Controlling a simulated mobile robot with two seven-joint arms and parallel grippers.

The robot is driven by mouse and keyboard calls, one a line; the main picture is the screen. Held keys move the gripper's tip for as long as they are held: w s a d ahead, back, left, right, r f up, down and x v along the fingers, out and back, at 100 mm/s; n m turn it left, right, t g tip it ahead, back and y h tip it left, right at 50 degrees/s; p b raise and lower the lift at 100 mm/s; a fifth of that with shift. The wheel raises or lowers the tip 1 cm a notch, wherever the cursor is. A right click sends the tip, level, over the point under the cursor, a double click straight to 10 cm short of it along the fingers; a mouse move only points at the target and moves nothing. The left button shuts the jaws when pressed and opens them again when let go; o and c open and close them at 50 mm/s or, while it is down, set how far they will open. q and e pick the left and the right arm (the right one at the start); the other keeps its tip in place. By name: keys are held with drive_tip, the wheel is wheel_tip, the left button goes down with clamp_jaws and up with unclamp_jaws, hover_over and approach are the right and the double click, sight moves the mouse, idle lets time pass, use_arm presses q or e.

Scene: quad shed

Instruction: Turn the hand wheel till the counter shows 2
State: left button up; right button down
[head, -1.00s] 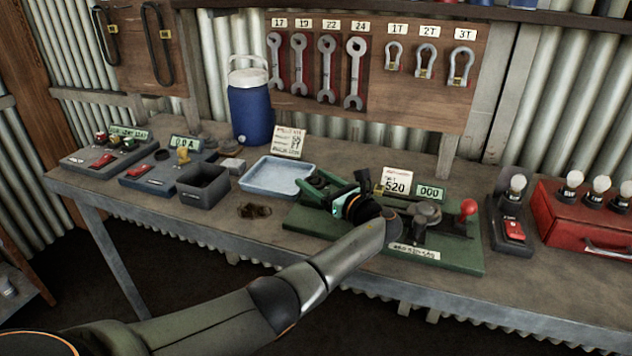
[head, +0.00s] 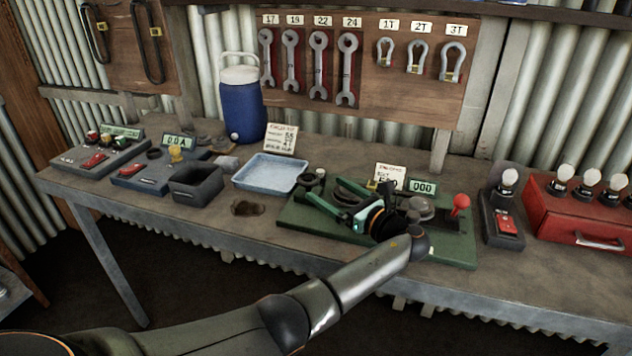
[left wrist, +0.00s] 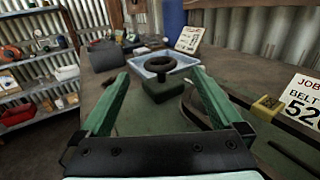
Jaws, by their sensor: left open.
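A green machine board (head: 460,250) lies on the bench. A dark ring-shaped wheel (left wrist: 150,66), which looks like the hand wheel, sits on a green block at the board's left end; it shows small in the head view (head: 314,176). The counter (head: 423,187) behind the board appears to read 000. My left gripper (head: 328,194) is open and empty, its teal fingers pointing toward the wheel. In the left wrist view the wheel lies between and beyond the fingertips (left wrist: 160,76), apart from them. My right gripper is not in view.
A red ball-topped lever (head: 460,202) stands on the board's right. A blue tray (head: 270,188) and a dark open box (head: 197,196) are left of the board. A switch box (head: 503,228) and red case (head: 570,225) stand right. A job card (left wrist: 303,103) stands behind.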

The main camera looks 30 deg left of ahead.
use_arm(q)
drive_tip(key=v, duration=0.4)
drive_tip(key=shift+s+d, duration=0.1)
drive_tip(key=shift+d, duration=0.2)
